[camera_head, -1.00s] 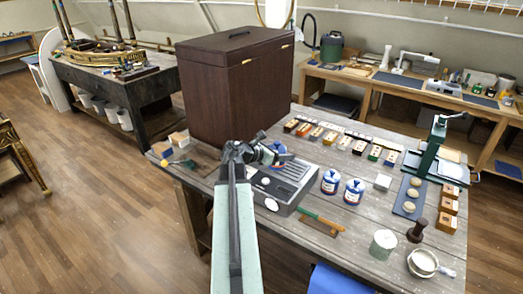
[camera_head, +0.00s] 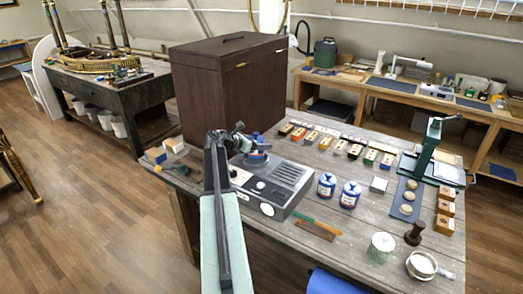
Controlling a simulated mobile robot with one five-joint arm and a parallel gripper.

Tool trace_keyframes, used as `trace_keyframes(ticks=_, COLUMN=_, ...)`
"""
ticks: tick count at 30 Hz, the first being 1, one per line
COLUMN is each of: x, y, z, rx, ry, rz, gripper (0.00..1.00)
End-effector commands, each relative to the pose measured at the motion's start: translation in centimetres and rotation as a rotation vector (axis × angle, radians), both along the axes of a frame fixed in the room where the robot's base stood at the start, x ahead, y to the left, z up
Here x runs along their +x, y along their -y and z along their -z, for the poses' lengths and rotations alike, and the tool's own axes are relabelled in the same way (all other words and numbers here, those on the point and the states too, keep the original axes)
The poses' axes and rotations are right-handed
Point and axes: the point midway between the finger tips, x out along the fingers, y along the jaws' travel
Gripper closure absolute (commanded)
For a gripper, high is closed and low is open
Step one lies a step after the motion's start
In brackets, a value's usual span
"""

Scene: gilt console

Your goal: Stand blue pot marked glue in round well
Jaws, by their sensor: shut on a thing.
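My gripper (camera_head: 245,141) is shut on a blue pot (camera_head: 256,158) with a dark blue top. The pot is upright at the far left part of the grey tray (camera_head: 284,206). I cannot tell whether it touches the tray or hangs just above it, and its marking is too small to read. The tray has long slots and pale round spots; which is the round well is unclear, and my arm hides part of its left side. Two more blue-and-white pots, one (camera_head: 326,185) and another (camera_head: 350,195), stand upright right of the tray.
A tall dark brown case (camera_head: 228,88) stands behind my gripper. Small coloured blocks (camera_head: 338,147) line the table's back. A green press (camera_head: 431,150) stands at right. A green-and-orange tool (camera_head: 316,227) lies in front of the tray.

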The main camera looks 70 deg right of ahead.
Motion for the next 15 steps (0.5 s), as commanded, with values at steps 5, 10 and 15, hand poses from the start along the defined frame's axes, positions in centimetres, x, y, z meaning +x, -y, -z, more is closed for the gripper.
trace_keyframes(ticks=5, x=-0.1, y=0.0, z=3.1, rx=-0.001, ry=-0.001, rz=0.000, gripper=1.00)
trace_keyframes(ticks=10, x=-0.1, y=0.0, z=2.8, rx=-0.001, ry=-0.001, rz=0.000, gripper=1.00)
trace_keyframes(ticks=15, x=-0.1, y=0.0, z=3.0, rx=-0.001, ry=-0.001, rz=0.001, gripper=1.00)
